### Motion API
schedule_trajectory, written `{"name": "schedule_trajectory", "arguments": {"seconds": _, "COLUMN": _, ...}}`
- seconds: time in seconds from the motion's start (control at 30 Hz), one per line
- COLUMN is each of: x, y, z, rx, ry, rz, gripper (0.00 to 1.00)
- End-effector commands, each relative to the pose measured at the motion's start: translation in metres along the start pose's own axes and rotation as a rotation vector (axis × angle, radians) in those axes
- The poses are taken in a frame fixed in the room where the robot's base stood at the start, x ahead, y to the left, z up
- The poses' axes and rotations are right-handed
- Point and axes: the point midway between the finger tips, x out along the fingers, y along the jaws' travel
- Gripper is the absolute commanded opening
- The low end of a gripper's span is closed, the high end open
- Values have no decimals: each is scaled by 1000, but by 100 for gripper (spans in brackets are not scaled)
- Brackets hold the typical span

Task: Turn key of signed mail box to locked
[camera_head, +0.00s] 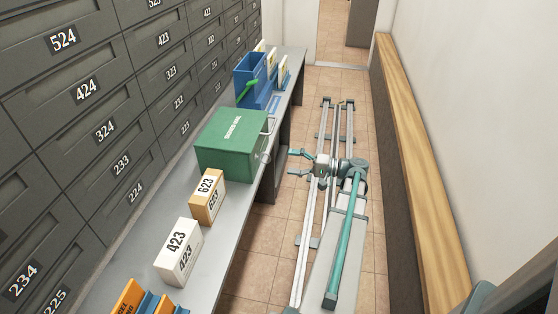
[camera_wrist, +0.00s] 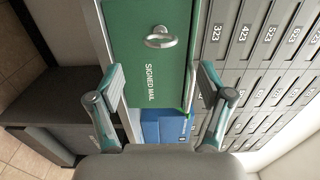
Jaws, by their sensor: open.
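The green signed mail box (camera_head: 232,140) stands on the long grey table, its white lettering on top. A small round silver piece (camera_head: 265,157), perhaps the key, shows on its right side, below a metal handle (camera_head: 269,123). The wrist view shows the green box (camera_wrist: 145,90) with its SIGNED MAIL lettering and a silver ring-shaped piece (camera_wrist: 160,38); I cannot tell whether this is the handle or the key. My gripper (camera_head: 292,162) is open and empty, to the right of the box and apart from it. Its spread fingers (camera_wrist: 162,82) frame the lettering.
Blue trays (camera_head: 250,78) with a green item stand behind the box. A tan block marked 623 (camera_head: 206,197) and a white block marked 423 (camera_head: 177,252) stand in front. Grey numbered mailboxes (camera_head: 120,130) line the left wall. A wooden-topped ledge (camera_head: 420,140) runs along the right.

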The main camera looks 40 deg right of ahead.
Motion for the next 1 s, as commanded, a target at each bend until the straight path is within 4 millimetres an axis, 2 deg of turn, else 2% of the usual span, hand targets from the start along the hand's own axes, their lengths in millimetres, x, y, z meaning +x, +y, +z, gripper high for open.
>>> {"name": "schedule_trajectory", "arguments": {"seconds": 0.1, "x": -14, "y": 0, "z": -1, "rx": 0, "ry": 1, "rz": 0, "gripper": 79}}
{"name": "schedule_trajectory", "arguments": {"seconds": 0.2, "x": -19, "y": 0, "z": 0, "rx": 0, "ry": 0, "rz": 0, "gripper": 79}}
{"name": "schedule_trajectory", "arguments": {"seconds": 0.73, "x": -21, "y": 0, "z": -2, "rx": 11, "ry": 6, "rz": 1, "gripper": 79}}
{"name": "schedule_trajectory", "arguments": {"seconds": 0.87, "x": -21, "y": 17, "z": -5, "rx": 46, "ry": 30, "rz": 79, "gripper": 79}}
{"name": "schedule_trajectory", "arguments": {"seconds": 0.97, "x": -23, "y": 40, "z": -2, "rx": 83, "ry": 51, "rz": 185, "gripper": 79}}
{"name": "schedule_trajectory", "arguments": {"seconds": 1.0, "x": -25, "y": 54, "z": 1, "rx": 102, "ry": 60, "rz": 235, "gripper": 79}}
